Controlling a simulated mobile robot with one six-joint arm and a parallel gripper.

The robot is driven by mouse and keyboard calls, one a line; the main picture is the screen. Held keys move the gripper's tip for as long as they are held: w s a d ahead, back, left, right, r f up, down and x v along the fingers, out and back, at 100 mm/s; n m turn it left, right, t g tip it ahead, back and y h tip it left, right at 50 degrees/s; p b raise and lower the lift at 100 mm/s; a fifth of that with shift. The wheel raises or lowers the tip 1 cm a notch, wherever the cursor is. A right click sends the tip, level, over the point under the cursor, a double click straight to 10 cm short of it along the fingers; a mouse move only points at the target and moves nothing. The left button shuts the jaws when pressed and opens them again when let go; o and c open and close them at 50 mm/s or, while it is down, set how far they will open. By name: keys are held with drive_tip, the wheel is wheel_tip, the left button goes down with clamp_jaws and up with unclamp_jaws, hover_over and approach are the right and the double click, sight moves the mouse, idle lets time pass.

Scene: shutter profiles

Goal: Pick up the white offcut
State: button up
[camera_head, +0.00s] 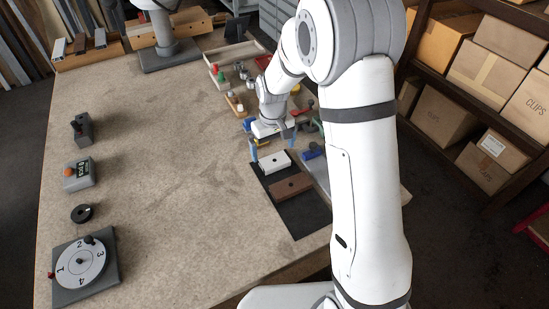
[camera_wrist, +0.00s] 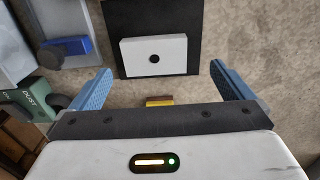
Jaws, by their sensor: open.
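The white offcut (camera_head: 268,165) is a small flat block with a dark hole. It lies on a black mat (camera_head: 300,222), near the mat's far end in the head view. In the wrist view the white offcut (camera_wrist: 136,60) is ahead of my gripper, near the edge of the black mat (camera_wrist: 150,15). My gripper (camera_head: 273,146) has blue fingers, spread wide and empty. In the wrist view my gripper (camera_wrist: 160,73) has its fingertips on either side of the offcut's line, not closed on it.
A brown block (camera_head: 291,186) lies on the same mat beside the offcut. A blue-ended block (camera_wrist: 75,47) and a green labelled box (camera_wrist: 35,98) are left in the wrist view. A brass-coloured piece (camera_wrist: 158,101) lies between the finger bases. The bench's middle (camera_head: 170,150) is clear.

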sight(275, 162)
drive_tip(key=shift+d+f+p, duration=0.2)
drive_tip(key=shift+f+p, duration=0.3)
drive_tip(key=shift+f, duration=1.05)
drive_tip(key=shift+d+f+p, duration=0.15)
drive_tip(key=shift+f+p, duration=0.3)
drive_tip(key=shift+f, duration=1.1)
drive_tip(key=c, duration=0.9)
